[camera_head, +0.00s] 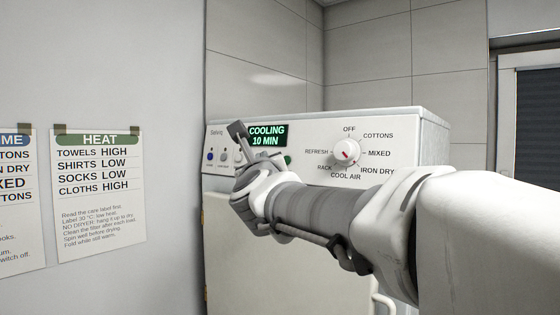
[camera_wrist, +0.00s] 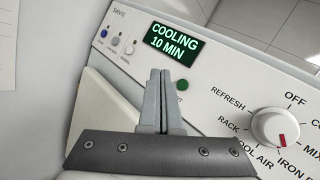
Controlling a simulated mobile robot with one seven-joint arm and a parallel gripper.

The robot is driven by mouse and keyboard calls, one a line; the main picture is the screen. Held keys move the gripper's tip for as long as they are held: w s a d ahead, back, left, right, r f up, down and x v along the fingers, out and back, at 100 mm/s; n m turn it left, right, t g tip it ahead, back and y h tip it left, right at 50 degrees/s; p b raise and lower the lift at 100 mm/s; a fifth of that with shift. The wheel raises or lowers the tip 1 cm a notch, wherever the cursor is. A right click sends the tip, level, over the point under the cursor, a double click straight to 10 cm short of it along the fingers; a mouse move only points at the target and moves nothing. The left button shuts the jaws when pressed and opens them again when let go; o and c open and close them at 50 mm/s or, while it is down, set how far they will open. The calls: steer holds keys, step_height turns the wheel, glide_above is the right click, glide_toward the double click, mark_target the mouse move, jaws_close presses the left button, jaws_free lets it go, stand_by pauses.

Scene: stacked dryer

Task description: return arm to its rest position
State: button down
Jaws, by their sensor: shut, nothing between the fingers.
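My arm reaches in from the right of the head view to the front of the white dryer (camera_head: 432,135). My gripper (camera_head: 238,130) is by the control panel, left of the display (camera_head: 267,136), which reads COOLING 10 MIN. In the wrist view my gripper (camera_wrist: 160,78) has its two grey fingers together with nothing between them. The fingertips appear just below the display (camera_wrist: 173,43) and left of the green button (camera_wrist: 182,85). Whether they touch the panel I cannot tell. The dial (camera_head: 346,151) also shows in the wrist view (camera_wrist: 273,126).
Small buttons (camera_wrist: 115,39) sit left of the display. A HEAT sheet (camera_head: 98,190) and a second sheet (camera_head: 18,205) hang on the left wall. A dark shuttered opening (camera_head: 538,130) is at the right. The space left of my gripper looks clear up to the wall.

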steer(key=s+d+f+n+g, duration=0.4)
steer(key=s+d+f+n, duration=0.1)
steer(key=s+f+n, duration=0.5)
steer(key=s+d+f+n+g+h, duration=0.1)
steer(key=s+d+f+n+g, duration=0.4)
steer(key=s+f+n, duration=0.5)
steer(key=s+d+f+n+g, duration=0.5)
steer(key=s+d+f+n, duration=0.2)
steer(key=s+f+n, duration=0.4)
step_height(320, 180, down, 2)
steer(key=shift+d+f, duration=0.15)
steer(key=shift+f, duration=0.1)
